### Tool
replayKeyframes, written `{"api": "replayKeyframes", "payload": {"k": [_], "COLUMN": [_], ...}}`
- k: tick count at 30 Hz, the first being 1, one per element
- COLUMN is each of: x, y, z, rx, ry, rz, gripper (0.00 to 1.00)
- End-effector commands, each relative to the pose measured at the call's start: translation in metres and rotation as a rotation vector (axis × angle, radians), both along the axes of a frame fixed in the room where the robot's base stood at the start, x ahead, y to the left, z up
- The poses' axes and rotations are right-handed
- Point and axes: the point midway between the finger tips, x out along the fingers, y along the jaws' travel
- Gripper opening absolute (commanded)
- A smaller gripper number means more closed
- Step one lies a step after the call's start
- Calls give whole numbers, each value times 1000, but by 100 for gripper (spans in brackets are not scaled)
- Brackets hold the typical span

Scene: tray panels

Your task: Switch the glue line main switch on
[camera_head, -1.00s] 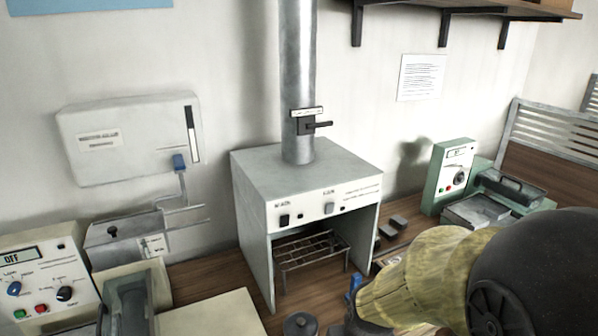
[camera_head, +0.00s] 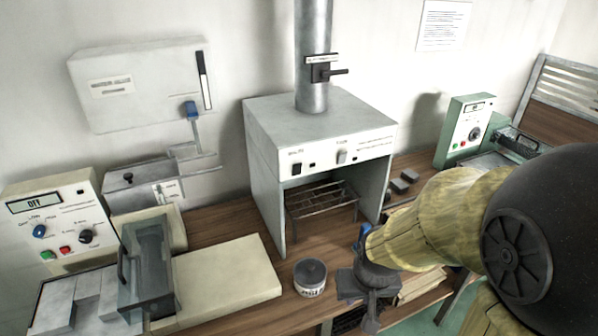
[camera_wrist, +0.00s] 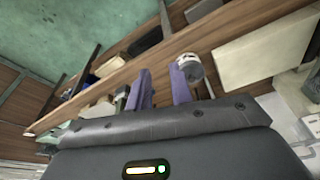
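The labels are too small to read, so I cannot tell which control is the glue line main switch. The grey hood cabinet (camera_head: 265,135) in the middle has a dark rocker switch (camera_head: 297,168) and a lighter switch (camera_head: 342,156) on its front. The left control box (camera_head: 85,205) shows OFF, with a blue knob (camera_head: 40,231), a black knob (camera_head: 86,237) and green and red buttons. A green control box (camera_head: 463,118) stands at the right. My gripper (camera_head: 360,302) is low in front of the cabinet, apart from every switch. In the wrist view its fingers (camera_wrist: 163,82) stand apart, empty.
A labelled round tin (camera_head: 310,279) stands left of my gripper on the wooden bench. A cream board (camera_head: 225,280) lies left of it. A duct with a black lever (camera_head: 325,71) rises from the cabinet. A wall box (camera_head: 145,85) hangs at left.

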Motion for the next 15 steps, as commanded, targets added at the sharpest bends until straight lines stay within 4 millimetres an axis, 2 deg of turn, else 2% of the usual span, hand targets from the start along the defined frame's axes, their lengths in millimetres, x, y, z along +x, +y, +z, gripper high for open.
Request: {"api": "replayKeyframes", "payload": {"k": [1,3,15], "x": [3,9,81], "y": [-1,-1,4], "z": [-1,-3,-20], "rx": [0,-1,90], "ry": [-7,-27,-279], "rz": [-4,-14,-108], "gripper": [11,0,0]}}
